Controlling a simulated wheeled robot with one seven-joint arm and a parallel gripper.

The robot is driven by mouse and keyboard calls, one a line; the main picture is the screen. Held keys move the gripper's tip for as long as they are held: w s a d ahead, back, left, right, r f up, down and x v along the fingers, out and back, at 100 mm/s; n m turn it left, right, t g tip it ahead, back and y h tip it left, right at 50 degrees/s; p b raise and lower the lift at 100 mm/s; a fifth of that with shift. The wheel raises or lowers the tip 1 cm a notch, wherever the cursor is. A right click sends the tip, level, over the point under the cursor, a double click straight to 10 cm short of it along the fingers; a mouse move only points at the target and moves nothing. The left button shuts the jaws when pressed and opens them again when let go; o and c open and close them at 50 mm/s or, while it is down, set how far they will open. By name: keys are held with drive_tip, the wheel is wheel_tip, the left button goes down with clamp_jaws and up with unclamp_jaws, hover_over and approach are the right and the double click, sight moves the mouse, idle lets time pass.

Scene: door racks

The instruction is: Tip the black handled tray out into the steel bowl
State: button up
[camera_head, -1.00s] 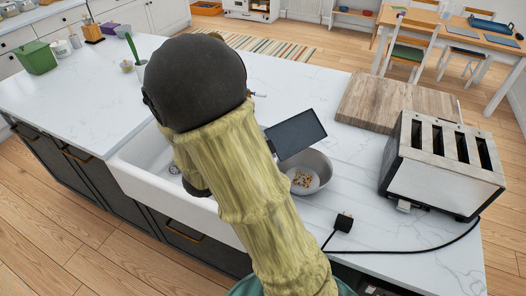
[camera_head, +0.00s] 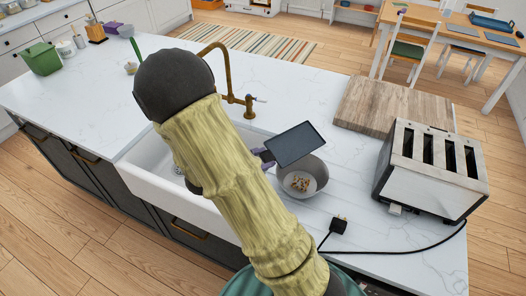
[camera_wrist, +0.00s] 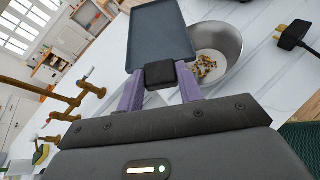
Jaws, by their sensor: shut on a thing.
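The black handled tray (camera_head: 294,145) is held above the left part of the steel bowl. In the wrist view the tray (camera_wrist: 160,38) shows its flat face, with no contents visible on it. My gripper (camera_wrist: 160,75) is shut on the tray's dark handle between its purple fingers. In the head view my gripper (camera_head: 262,156) is mostly hidden behind my arm. The steel bowl (camera_head: 318,170) stands upright on the counter, with small brown and tan pieces in its bottom. The bowl (camera_wrist: 232,42) is behind and to the right of the tray in the wrist view.
A toaster (camera_head: 430,175) stands right of the bowl, with its cord and plug (camera_head: 338,224) in front. A wooden board (camera_head: 395,103) lies behind. The white sink (camera_head: 150,165) and brass tap (camera_head: 235,98) are at left.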

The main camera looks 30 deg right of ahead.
drive_tip(key=shift+w+n+g+p, duration=0.2)
drive_tip(key=shift+n+g+p, duration=0.6)
drive_tip(key=shift+p, duration=1.55)
drive_tip(key=shift+f+n+p, duration=0.15)
drive_tip(key=shift+n+p, duration=0.15)
drive_tip(key=shift+p, duration=0.05)
drive_tip(key=shift+w, duration=0.1)
